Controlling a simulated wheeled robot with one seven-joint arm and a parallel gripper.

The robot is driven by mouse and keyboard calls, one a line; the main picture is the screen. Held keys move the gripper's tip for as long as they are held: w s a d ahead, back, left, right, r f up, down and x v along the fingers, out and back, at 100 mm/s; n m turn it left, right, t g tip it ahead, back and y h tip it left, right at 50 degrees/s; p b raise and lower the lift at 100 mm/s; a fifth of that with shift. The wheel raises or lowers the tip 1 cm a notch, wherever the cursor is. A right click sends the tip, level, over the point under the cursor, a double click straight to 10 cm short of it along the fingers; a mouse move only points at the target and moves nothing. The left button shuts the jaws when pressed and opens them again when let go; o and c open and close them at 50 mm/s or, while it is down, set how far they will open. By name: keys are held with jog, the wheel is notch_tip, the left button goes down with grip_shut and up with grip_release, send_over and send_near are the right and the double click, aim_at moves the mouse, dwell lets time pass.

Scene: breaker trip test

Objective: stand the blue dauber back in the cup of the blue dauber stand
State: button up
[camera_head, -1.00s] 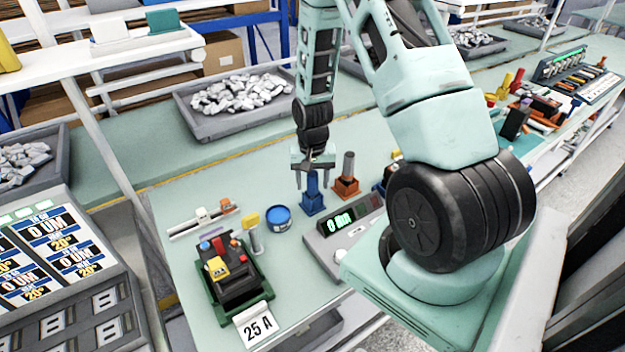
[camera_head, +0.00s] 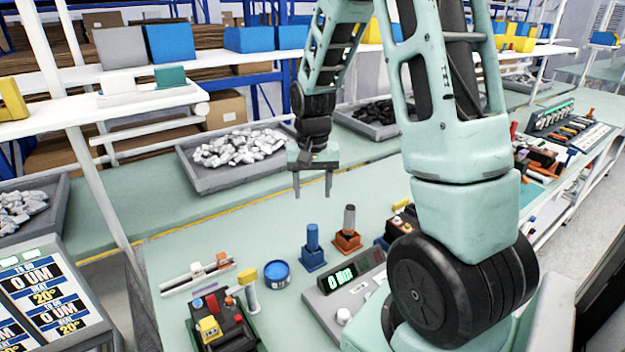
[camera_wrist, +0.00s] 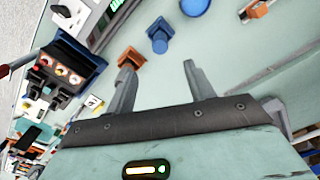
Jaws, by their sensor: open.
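The blue dauber (camera_head: 312,237) stands upright in the cup of the blue dauber stand (camera_head: 313,261) on the bench. My gripper (camera_head: 312,193) is open and empty, up above and behind the dauber, with clear space between them. In the wrist view the open fingertips (camera_wrist: 161,72) show with nothing between them. The blue dauber (camera_wrist: 158,46) and the blue stand (camera_wrist: 160,29) lie beyond them there, seen from above. How deep the dauber sits in the cup is hidden by the cup wall.
An orange stand (camera_head: 347,243) with a grey-topped dauber is just right of the blue stand. A blue round tin (camera_head: 277,273) is to the left, and a meter with a green display (camera_head: 341,280) in front. A grey bin of metal parts (camera_head: 238,150) is behind.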

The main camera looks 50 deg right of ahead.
jog(key=shift+r, duration=1.45)
